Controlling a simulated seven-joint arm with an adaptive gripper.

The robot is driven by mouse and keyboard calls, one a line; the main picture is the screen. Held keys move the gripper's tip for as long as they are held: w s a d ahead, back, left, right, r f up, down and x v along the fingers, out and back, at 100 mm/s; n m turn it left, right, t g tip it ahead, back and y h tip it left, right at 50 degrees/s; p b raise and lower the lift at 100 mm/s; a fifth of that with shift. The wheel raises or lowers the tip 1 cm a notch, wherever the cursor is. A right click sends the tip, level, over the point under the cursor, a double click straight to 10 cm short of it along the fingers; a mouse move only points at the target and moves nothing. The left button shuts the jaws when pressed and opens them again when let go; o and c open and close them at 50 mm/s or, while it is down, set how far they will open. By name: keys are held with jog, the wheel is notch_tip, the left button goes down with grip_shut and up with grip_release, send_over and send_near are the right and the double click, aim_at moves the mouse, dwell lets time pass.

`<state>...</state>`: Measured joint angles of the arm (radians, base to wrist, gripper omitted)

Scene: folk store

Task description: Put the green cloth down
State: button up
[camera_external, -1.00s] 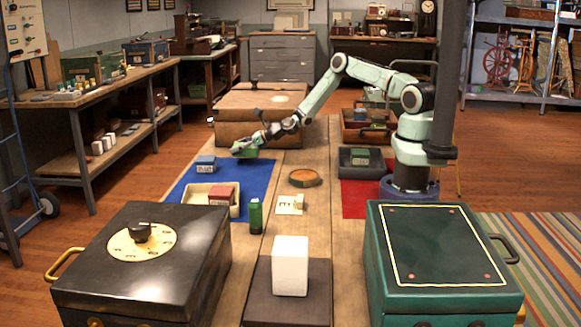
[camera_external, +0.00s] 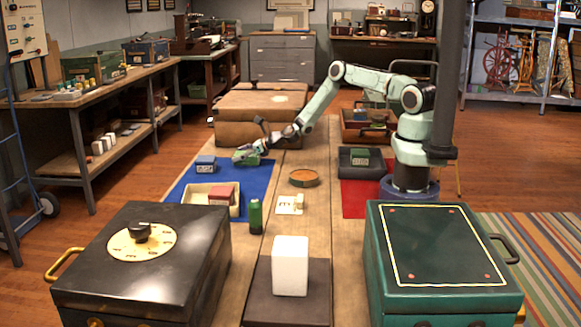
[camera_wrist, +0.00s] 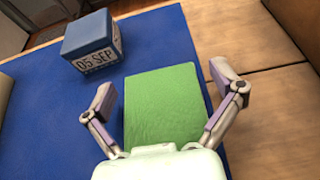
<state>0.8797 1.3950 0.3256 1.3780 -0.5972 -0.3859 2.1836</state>
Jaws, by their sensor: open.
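The green cloth (camera_wrist: 163,105) is a flat-topped green block shape resting on the blue mat (camera_wrist: 45,120) in the wrist view. In the external view the green cloth (camera_external: 250,160) shows at my gripper, near the back of the mat. My gripper (camera_wrist: 160,112) is open, with one finger on each side of the cloth. Both fingers look apart from its sides. In the external view my gripper (camera_external: 243,155) is low over the mat and partly covers the cloth.
A blue block marked "05 SEP" (camera_wrist: 91,42) stands close by on the mat. A cream tray (camera_external: 190,198) holds a red block (camera_external: 221,195) nearer the camera. A green bottle (camera_external: 255,216) and a round brown dish (camera_external: 303,178) stand on the table. A brown case (camera_external: 240,130) is behind.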

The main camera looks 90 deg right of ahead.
jog(key=v, duration=1.2)
jog(key=shift+r, duration=0.2)
jog(key=s+a+r+n+g+y, duration=0.2)
jog(key=a+r+n+g, duration=0.25)
jog(key=a+n, duration=0.45)
jog(key=s+a+r+n+g+y, duration=0.25)
jog(key=a+r+n, duration=0.25)
jog(key=a+n, duration=0.4)
jog(key=s+a+r+n+g+h, duration=0.1)
jog(key=s+a+r+n+g, duration=0.1)
jog(key=s+n, duration=0.4)
jog(key=s+a+r+n+g+h, duration=0.1)
jog(key=s+a+r+n+g, duration=0.1)
jog(key=s+n, duration=0.4)
jog(key=s+a+r+n+g+h, duration=0.1)
jog(key=s+r+n, duration=0.5)
jog(key=s, duration=0.7)
jog(key=a+n+g, duration=0.1)
jog(key=a, duration=0.1)
jog(key=shift+a+g+h, duration=0.3)
jog(key=shift+g+h, duration=0.05)
jog(key=shift+g, duration=0.05)
